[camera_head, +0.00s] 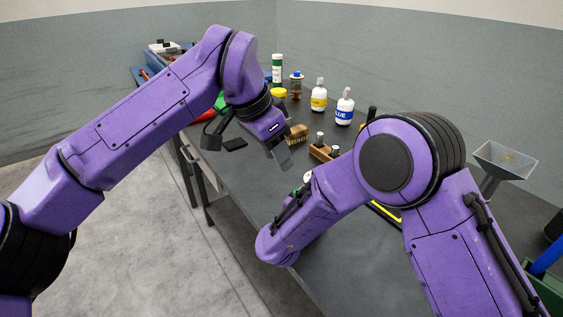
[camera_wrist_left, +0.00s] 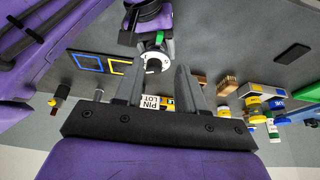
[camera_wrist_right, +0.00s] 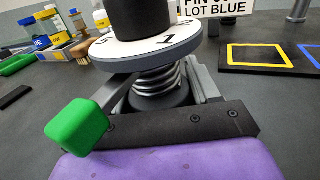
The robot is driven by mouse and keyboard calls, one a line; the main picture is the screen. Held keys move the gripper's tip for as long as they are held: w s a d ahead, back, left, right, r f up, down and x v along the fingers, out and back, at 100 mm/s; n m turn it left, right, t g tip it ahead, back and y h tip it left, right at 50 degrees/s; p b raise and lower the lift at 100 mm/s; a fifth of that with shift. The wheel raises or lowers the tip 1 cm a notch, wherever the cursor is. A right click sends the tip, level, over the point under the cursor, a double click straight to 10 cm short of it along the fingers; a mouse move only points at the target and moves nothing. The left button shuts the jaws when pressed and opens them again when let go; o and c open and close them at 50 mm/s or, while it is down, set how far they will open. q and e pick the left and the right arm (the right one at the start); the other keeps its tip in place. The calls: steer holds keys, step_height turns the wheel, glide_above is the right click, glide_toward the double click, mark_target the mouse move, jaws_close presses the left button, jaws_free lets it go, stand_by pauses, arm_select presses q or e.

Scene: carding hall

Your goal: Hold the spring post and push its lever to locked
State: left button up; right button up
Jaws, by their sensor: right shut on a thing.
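The spring post shows in the right wrist view as a metal coil spring (camera_wrist_right: 157,88) under a white numbered disc (camera_wrist_right: 150,42) with a black knob (camera_wrist_right: 140,14) on top. Its lever's green tip (camera_wrist_right: 77,130) sticks out to the left, towards the camera. My right gripper (camera_wrist_right: 165,96) is shut on the post below the disc; my own arm hides it in the head view. My left gripper (camera_head: 281,156) is open and empty above the table. In the left wrist view, the post's disc (camera_wrist_left: 157,62) and green lever (camera_wrist_left: 160,38) lie beyond its fingers (camera_wrist_left: 158,88), apart from them.
Yellow (camera_wrist_right: 262,55) and blue outlined squares lie on the dark table near a "LOT BLUE" sign (camera_wrist_right: 215,8). A funnel (camera_head: 503,160) is at right.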

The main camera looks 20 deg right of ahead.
mark_target(296, 191)
arm_select(q)
steer(key=shift+o, duration=0.2)
steer(key=shift+d+r, duration=0.1)
steer(key=d+f+m, duration=0.1)
steer(key=f, duration=0.2)
steer(key=w+d+f+m+g, duration=0.1)
steer(key=f, duration=0.3)
steer(key=w+d+f+m, duration=0.1)
steer(key=d+f+m, duration=0.1)
steer(key=f, duration=0.2)
steer(key=shift+d+f, duration=0.1)
steer(key=shift+f, duration=0.05)
